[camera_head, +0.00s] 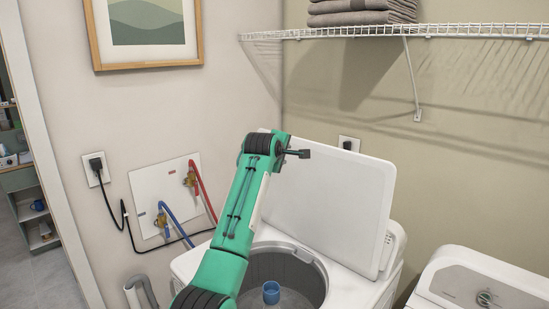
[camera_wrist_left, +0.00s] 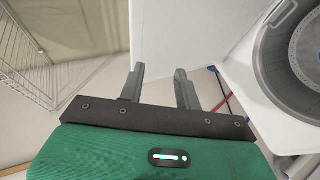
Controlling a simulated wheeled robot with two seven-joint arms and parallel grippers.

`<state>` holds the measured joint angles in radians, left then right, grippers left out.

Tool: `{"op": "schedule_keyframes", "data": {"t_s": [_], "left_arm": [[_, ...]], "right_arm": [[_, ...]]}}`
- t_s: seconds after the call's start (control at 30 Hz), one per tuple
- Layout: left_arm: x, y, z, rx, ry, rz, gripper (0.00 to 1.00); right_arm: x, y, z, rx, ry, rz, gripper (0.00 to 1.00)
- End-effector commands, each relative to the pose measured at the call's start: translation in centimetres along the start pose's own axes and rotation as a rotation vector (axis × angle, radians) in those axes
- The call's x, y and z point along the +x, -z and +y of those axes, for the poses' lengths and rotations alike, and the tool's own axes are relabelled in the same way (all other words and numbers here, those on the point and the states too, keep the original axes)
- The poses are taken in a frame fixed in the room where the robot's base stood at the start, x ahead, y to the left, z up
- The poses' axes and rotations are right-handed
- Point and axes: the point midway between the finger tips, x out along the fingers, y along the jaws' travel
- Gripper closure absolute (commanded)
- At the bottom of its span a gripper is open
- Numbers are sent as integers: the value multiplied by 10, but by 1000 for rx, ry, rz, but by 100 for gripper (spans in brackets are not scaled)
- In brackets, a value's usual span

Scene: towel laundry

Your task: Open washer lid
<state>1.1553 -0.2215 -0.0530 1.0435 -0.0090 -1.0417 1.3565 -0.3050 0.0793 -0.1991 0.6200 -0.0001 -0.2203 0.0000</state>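The washer (camera_head: 345,294) is a white top-loader with its lid (camera_head: 335,195) raised, standing up and leaning back toward the wall. The round grey tub (camera_head: 311,273) is exposed, with a blue-topped post (camera_head: 271,292) in its middle. My left gripper (camera_head: 304,153) is in front of the lid's upper left part in the head view. In the left wrist view its two fingers (camera_wrist_left: 160,89) are apart with nothing between them. The white lid (camera_wrist_left: 185,35) is just beyond them; I cannot tell whether they touch it. The tub (camera_wrist_left: 300,45) shows at right. My right gripper is not in view.
A wire shelf (camera_head: 450,31) with folded grey towels (camera_head: 362,12) hangs above the lid. Red and blue hoses and a wall box (camera_head: 165,205) are left of my arm. Another white machine (camera_head: 470,283) stands at right. A framed picture (camera_head: 146,30) hangs at upper left.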

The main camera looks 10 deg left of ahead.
Motion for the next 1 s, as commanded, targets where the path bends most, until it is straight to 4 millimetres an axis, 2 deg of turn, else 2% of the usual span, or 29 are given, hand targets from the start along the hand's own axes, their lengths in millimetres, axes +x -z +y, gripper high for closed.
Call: {"op": "schedule_keyframes", "data": {"t_s": [0.13, 0.5, 0.7, 1.0], "left_arm": [[-21, 0, -3, 0, -6, 1, 66], [-74, 2, -1, -1, -6, 2, 66], [-85, 2, 0, -1, -6, 2, 66], [-86, 2, 0, -1, -4, 2, 66]], "right_arm": [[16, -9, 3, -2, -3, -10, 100], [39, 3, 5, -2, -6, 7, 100], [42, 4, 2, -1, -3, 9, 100], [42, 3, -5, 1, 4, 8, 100]]}}
